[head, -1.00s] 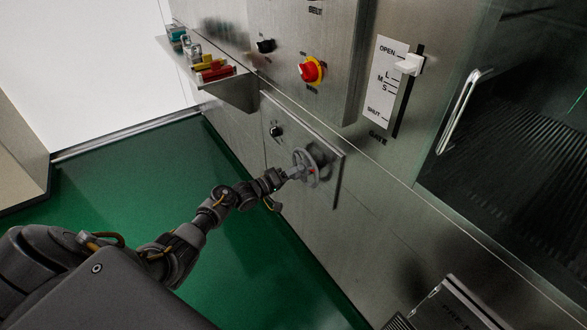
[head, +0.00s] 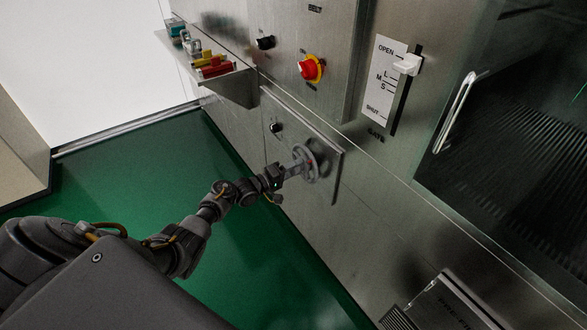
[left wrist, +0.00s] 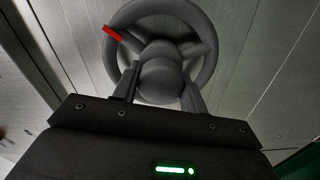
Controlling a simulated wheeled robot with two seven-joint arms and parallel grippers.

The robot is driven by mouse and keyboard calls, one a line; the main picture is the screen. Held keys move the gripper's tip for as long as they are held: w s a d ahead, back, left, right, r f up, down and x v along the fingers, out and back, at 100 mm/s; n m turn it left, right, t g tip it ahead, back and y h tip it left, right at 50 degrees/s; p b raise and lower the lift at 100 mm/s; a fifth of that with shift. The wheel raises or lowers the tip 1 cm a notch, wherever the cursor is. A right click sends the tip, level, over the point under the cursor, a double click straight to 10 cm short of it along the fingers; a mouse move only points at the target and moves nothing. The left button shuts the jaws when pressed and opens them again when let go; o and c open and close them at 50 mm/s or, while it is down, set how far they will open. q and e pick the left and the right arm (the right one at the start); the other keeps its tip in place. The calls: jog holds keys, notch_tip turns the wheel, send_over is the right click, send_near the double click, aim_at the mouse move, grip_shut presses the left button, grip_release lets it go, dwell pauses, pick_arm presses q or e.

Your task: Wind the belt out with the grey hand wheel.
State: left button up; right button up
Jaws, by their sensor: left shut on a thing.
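The grey hand wheel (head: 312,176) sits on a square metal plate low on the washer's front. It fills the top of the left wrist view (left wrist: 206,28), where a red mark shows on one spoke at upper left. My left gripper (head: 298,166) reaches the wheel from the left. In the left wrist view its two fingers (left wrist: 160,94) stand on either side of the round grey knob at the wheel's middle and are shut on it. The fingertips are partly hidden behind the knob. My right gripper is in neither view.
A black knob (head: 276,128) is on the same plate. Above are a red-and-yellow switch (head: 311,68), another black knob (head: 265,42) and the white gate lever (head: 407,65). A metal shelf (head: 238,88) with coloured items juts out at upper left. Green floor (head: 130,190) is clear.

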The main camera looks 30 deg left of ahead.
pick_arm(q)
jog(key=o, duration=1.4)
jog(key=shift+c, duration=0.2)
jog(key=p+v, duration=0.1)
jog(key=v, duration=0.9)
jog(key=shift+s+a, duration=0.25)
jog(key=shift+s, duration=0.1)
